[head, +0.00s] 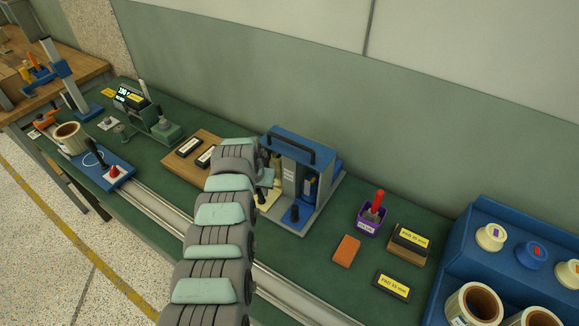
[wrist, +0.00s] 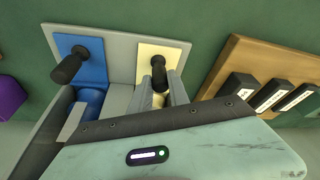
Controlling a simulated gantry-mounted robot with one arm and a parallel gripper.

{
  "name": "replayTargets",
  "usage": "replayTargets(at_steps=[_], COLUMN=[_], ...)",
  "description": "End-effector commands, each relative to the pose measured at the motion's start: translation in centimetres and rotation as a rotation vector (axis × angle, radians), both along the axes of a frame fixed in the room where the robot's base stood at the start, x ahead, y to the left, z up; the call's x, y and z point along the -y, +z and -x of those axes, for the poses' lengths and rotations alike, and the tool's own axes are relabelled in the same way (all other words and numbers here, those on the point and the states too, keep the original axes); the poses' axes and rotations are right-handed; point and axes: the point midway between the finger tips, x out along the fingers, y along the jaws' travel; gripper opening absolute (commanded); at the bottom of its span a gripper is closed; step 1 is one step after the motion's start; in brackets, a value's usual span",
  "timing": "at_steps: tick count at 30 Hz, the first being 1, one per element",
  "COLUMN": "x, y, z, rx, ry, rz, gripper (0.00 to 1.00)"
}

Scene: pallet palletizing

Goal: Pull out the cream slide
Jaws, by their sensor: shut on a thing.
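The cream slide (wrist: 152,48) is a pale plate with a black knob, on the grey base of the blue and grey machine (head: 290,160). Part of the slide also shows in the head view (head: 271,197), just right of my wrist. My gripper (wrist: 162,84) is shut on the slide's black knob, with a grey finger on each side of it. In the head view my arm hides most of the gripper. A blue slide (wrist: 85,66) with its own black knob sits beside the cream one; it also shows in the head view (head: 299,213).
A wooden board (head: 180,159) with dark labelled blocks lies left of the machine. A purple cup (head: 368,223) with a red-handled tool, an orange block (head: 346,250) and black pads (head: 393,287) are to the right. A rail (head: 165,213) runs along the bench front.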

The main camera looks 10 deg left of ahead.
Motion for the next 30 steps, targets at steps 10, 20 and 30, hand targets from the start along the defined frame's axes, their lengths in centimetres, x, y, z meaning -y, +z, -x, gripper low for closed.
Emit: replayTargets(at_steps=[10,20,30], x=[-0.6,-1.3,-2.3], y=[0.6,0.7,0.7], z=[1.4,3.6,6.4], rx=[-0.006,-0.005,-0.005], ry=[0.003,0.001,0.002], rz=[0.002,0.003,0.003], gripper=[0.0,0.0,0.0])
